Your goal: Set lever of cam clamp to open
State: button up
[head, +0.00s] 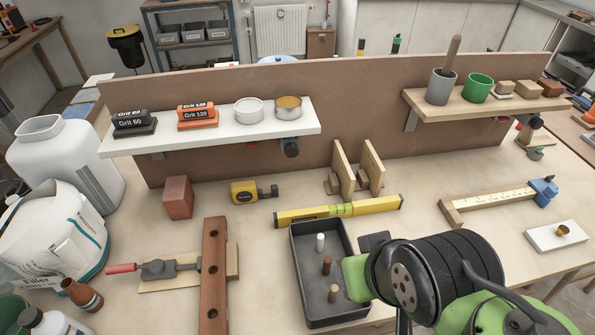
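A grey clamp (158,269) with a red-handled lever (121,268) sits on a wooden board (190,284) at the front left of the bench; it looks like the cam clamp. The lever lies low and points left. A red-brown bar with holes (213,272) lies across the board, right of the clamp body. My green and black arm reaches in from the lower right. Its end, my gripper (372,243), is over the right side of a dark tray, well right of the clamp. Its fingers are not clearly shown, so I cannot tell whether they are open.
The dark tray (298,267) holds small pegs. A yellow level (338,210), tape measure (253,191) and brown block (178,197) lie behind. White containers (62,160) and bottles crowd the left. A white shelf (214,135) overhangs the back. Bare bench separates bar and tray.

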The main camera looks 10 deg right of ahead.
aim_at(156, 267)
jog(key=u, duration=1.6)
jog(key=i+j, duration=0.3)
jog(key=j, duration=0.15)
jog(key=i+j, duration=0.3)
jog(key=j, duration=0.15)
jog(key=i+j, duration=0.3)
jog(key=j, duration=0.15)
